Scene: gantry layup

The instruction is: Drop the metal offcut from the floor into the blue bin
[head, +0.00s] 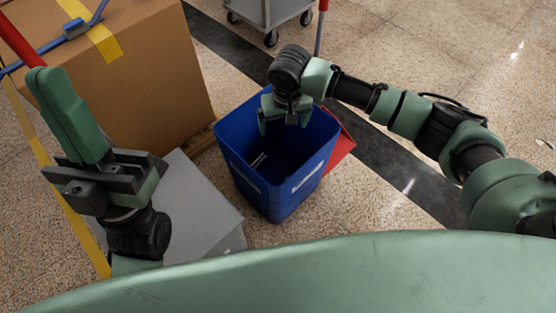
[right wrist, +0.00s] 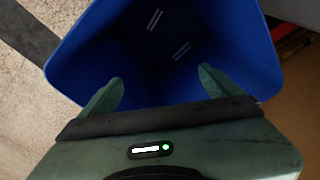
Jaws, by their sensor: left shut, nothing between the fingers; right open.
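The blue bin (head: 255,190) stands upright on the speckled floor in the middle of the head view. It fills the upper part of the right wrist view (right wrist: 80,72). My right gripper (head: 284,122) is open over the bin's mouth, fingers pointing down, with nothing between them in the right wrist view (right wrist: 161,76). Short pale paired streaks show inside the bin; I cannot tell whether they are the metal offcut or marks on the bin. I cannot make out the offcut elsewhere. My left gripper (head: 42,76) is shut and empty at the left, fingers pointing up, away from the bin.
A large cardboard box (head: 150,70) with yellow tape and a blue strap stands left of the bin. A grey box (head: 200,205) lies beside the bin's left side. A red panel (head: 342,146) is behind it. A grey cart (head: 270,12) stands farther back. Floor to the right is clear.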

